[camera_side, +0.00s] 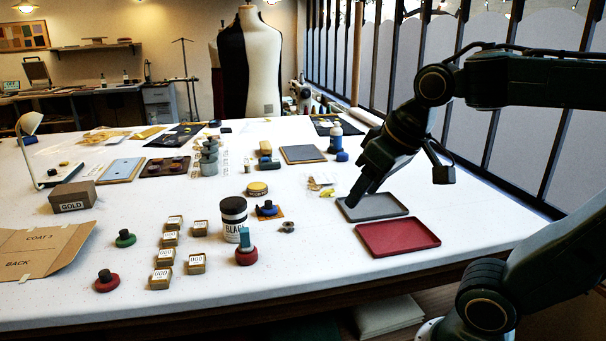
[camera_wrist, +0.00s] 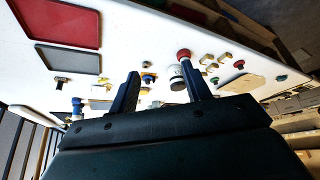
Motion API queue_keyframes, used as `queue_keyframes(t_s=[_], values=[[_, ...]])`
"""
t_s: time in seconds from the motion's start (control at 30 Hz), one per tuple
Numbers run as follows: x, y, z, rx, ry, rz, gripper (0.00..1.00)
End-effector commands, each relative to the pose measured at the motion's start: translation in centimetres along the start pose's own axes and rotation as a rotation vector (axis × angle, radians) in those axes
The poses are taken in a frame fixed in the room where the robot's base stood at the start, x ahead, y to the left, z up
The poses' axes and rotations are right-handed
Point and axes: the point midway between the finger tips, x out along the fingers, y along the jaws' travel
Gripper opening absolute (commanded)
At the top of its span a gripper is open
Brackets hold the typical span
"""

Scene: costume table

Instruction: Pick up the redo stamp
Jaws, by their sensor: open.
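Several round stamps stand on the white table; no lettering on them is readable, so I cannot tell which is the redo stamp. In the side view one has a red base and dark knob (camera_side: 107,281), one a green base (camera_side: 125,240), one a blue base (camera_side: 267,209). A red round piece with a teal block on it (camera_side: 246,256) stands in front of the black-and-white jar (camera_side: 233,222). My gripper (camera_side: 354,200) is over the grey tray, right of all these. In the wrist view my gripper (camera_wrist: 163,80) is open and empty, fingers wide apart.
The grey tray (camera_side: 372,207) and red tray (camera_side: 397,238) lie at the right. Small labelled boxes (camera_side: 165,257) stand between the jar and the red and green stamps. A GOLD box (camera_side: 72,197) and brown card pattern (camera_side: 38,247) are at left. The front table strip is clear.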

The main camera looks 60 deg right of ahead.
Motion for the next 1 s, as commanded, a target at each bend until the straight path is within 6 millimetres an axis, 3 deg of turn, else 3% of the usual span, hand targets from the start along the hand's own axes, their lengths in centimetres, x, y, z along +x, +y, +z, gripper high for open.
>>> queue_keyframes(t_s=[0.2,0.5,0.8,1.0], values=[[0.3,3.1,-5.6,0.168,-0.018,0.082,0.48],[1.9,8.7,-12.3,0.399,-0.036,0.193,0.48],[4.7,15.8,-17.4,0.634,-0.049,0.303,0.48],[7.1,21.2,-19.5,0.789,-0.057,0.374,0.48]])
